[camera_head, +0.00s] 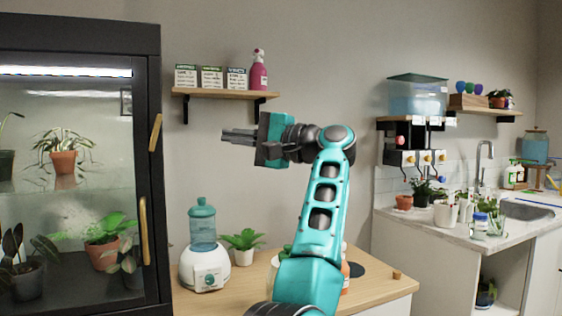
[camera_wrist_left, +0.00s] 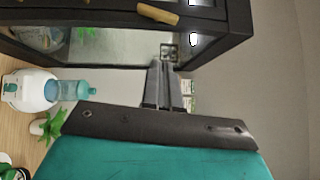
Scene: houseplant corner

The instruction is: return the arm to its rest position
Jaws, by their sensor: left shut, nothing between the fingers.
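My left gripper (camera_head: 238,137) is raised above the wooden counter and points left in the head view, in front of the wall just below the small shelf. Its fingers are shut with nothing between them. My teal left arm rises from the bottom middle and bends left at the top. In the left wrist view the shut fingers (camera_wrist_left: 164,87) point up the picture toward the glass cabinet. My right gripper does not show in either view.
A dark glass plant cabinet (camera_head: 153,75) stands at the left. A wall shelf (camera_head: 222,92) holds boxes and a pink bottle. A humidifier (camera_head: 204,268) and a potted plant (camera_head: 243,243) stand on the wooden counter (camera_head: 380,287). A sink counter (camera_head: 420,217) with plants is at the right.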

